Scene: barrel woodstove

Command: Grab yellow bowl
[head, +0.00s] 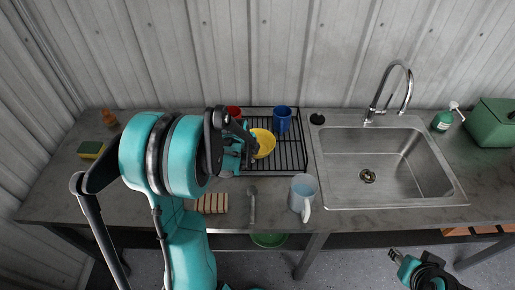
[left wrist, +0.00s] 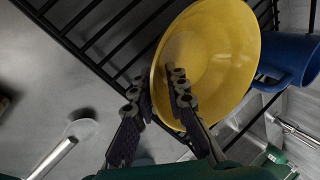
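The yellow bowl (head: 264,143) sits on the black dish rack (head: 292,152), beside a blue mug. In the left wrist view the yellow bowl (left wrist: 225,60) fills the upper middle and looks tilted. My left gripper (left wrist: 160,85) is at its near rim, with one finger outside the wall and the other over the inside. The fingers stand apart with the rim between them; I cannot tell whether they touch it. In the head view my left gripper (head: 246,146) partly hides the bowl. My right gripper (head: 394,255) is low at the right, away from the counter, too small to read.
A blue mug (head: 282,119) and a red cup (head: 234,112) stand on the rack. The sink (head: 385,165) is to the right.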

